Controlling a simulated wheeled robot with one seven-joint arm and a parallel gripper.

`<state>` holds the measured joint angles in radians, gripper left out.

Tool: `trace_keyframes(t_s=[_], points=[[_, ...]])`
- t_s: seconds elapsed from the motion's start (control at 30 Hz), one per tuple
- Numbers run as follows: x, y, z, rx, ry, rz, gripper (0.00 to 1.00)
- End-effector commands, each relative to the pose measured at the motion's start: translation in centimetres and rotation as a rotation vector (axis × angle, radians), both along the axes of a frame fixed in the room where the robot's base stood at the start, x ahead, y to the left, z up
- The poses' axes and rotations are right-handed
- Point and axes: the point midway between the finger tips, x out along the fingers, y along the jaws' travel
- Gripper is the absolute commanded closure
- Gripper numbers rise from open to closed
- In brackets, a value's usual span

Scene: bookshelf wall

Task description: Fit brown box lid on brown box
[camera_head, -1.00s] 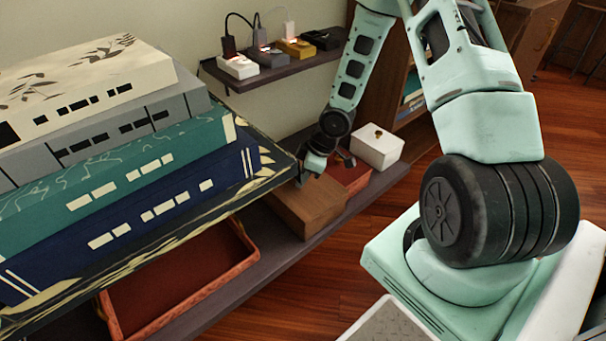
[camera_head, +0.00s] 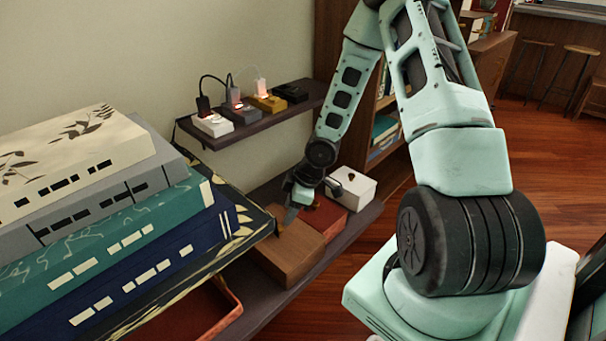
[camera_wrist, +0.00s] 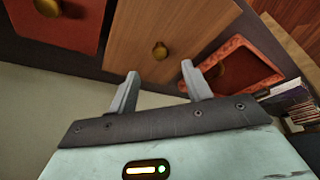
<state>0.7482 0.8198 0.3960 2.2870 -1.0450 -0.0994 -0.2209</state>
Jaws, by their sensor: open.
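The brown box (camera_head: 290,255) sits on the lower shelf. My gripper (camera_wrist: 160,70) is open and empty, pointing at this top. In the head view my gripper (camera_head: 291,212) is over the back part of the brown box.
A red box (camera_head: 330,222) and a white box (camera_head: 352,187) stand behind the brown one. A red-rimmed tray (camera_head: 232,312) lies in front, partly hidden by large stacked boxes (camera_head: 120,235) at left. A small upper shelf (camera_head: 250,127) holds several charging blocks.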

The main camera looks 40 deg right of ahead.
Motion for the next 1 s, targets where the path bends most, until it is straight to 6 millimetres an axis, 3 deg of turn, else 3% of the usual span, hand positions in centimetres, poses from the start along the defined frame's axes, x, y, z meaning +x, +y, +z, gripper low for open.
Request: trace_keyframes(t_s=[0.03, 0.1, 0.4, 0.6, 1.0], points=[[-0.3, -0.4, 1.9, 0.0, -0.001, -0.004, 0.51], [-0.7, -0.8, 3.3, 0.0, -0.001, -0.004, 0.51], [-2.2, -2.2, 8.1, 0.001, -0.001, -0.002, 0.51], [-2.7, -2.6, 9.4, 0.001, 0.001, 0.0, 0.51], [-2.8, -2.7, 9.5, 0.0, 0.0, 0.001, 0.51]])
